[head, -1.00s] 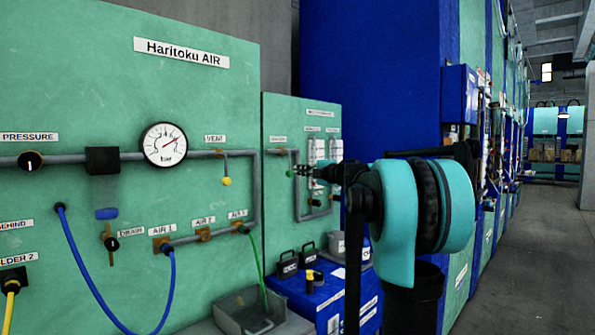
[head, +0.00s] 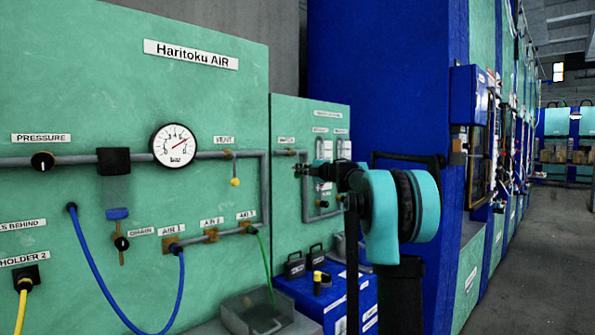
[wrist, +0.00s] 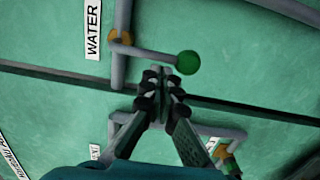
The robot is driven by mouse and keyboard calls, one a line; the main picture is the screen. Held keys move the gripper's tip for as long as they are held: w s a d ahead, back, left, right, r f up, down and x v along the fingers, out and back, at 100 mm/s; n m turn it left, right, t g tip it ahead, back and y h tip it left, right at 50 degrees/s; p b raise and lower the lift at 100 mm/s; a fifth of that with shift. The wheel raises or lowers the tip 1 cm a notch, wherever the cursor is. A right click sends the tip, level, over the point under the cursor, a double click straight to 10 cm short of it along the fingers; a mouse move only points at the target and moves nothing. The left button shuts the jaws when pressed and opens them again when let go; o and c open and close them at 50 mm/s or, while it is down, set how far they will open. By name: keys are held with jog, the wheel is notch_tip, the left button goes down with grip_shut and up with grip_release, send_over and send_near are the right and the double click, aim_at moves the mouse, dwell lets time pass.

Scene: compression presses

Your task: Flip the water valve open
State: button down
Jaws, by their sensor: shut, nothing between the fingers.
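The water valve's lever (wrist: 150,54) stands out across its grey pipe in the wrist view. It runs from an orange fitting (wrist: 120,41) to a green ball knob (wrist: 187,62). The WATER label (wrist: 93,28) is beside the fitting. My gripper (wrist: 160,76) is shut and empty. Its fingertips are close beside the lever, near the knob; I cannot tell whether they touch. In the head view my gripper (head: 299,169) is in front of the right green panel (head: 285,220), below the small valve label (head: 286,140). I cannot make out the knob there.
The Haritoku AIR panel (head: 60,90) with its gauge (head: 173,145) and yellow-knobbed vent valve (head: 235,182) is to the left. More grey pipe (wrist: 205,128) runs behind my fingers. A blue cabinet (head: 375,80) stands right. Floor (head: 530,250) is clear at far right.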

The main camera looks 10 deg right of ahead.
jog(key=shift+w+d+f+n, duration=0.1)
jog(key=shift+w+d+n, duration=0.2)
jog(key=shift+n, duration=0.4)
jog(key=w+d+r+n+y, duration=0.1)
jog(key=w+d+r+n, duration=0.3)
jog(key=n, duration=1.2)
jog(key=shift+w+d+r, duration=0.15)
jog(key=shift+d+r, duration=0.05)
jog(key=shift+d, duration=0.9)
jog(key=shift+r, duration=0.15)
